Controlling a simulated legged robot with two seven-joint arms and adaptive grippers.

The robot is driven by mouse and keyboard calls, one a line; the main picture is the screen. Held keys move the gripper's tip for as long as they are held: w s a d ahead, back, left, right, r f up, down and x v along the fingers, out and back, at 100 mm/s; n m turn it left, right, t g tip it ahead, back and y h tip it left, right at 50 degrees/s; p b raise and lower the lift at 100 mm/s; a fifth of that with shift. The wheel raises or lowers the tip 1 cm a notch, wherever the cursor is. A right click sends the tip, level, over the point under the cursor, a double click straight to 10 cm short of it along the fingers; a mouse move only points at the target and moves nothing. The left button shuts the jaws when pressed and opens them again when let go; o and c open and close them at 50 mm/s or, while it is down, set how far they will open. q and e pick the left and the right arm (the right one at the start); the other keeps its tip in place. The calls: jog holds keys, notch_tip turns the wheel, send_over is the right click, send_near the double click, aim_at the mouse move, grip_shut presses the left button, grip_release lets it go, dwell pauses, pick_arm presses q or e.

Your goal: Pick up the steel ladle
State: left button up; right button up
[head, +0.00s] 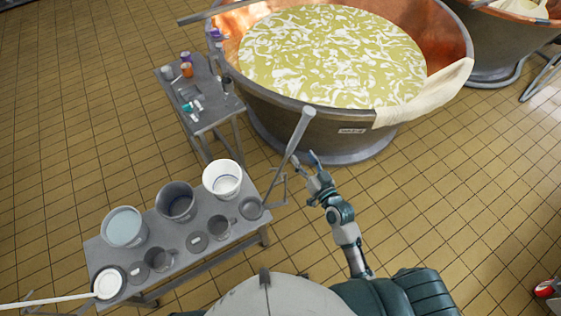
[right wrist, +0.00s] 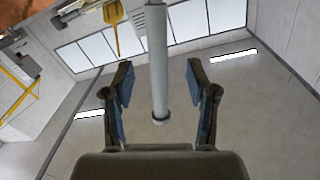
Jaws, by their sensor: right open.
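The steel ladle (head: 297,130) has a long grey handle that slants up from the low bench and ends in a thick upper part beside the vat. Its lower end seems to be near a round grey piece at the bench's right end; I cannot tell how they join. My right gripper (head: 308,161) is open, just right of and below the handle's upper part. In the right wrist view a grey handle (right wrist: 157,45) stands between the two spread fingers (right wrist: 159,84), with a gap on both sides. My left gripper is not in view.
The bench (head: 195,258) holds buckets (head: 222,180), jugs and a white long-handled tool (head: 108,282). A copper vat (head: 330,118) with a cloth (head: 425,97) on its rim stands ahead. A small table (head: 215,112) with bottles stands left of it.

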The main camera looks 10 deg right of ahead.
aim_at(294, 142)
jog(key=x, duration=0.2)
jog(key=shift+w, duration=0.3)
jog(key=p+x, duration=0.1)
jog(key=x, duration=0.3)
jog(key=shift+w, duration=0.4)
jog(key=shift+w+a+f, duration=0.1)
jog(key=shift+w, duration=0.2)
jog(key=shift+s, duration=0.15)
jog(key=shift+c, duration=1.3)
grip_shut()
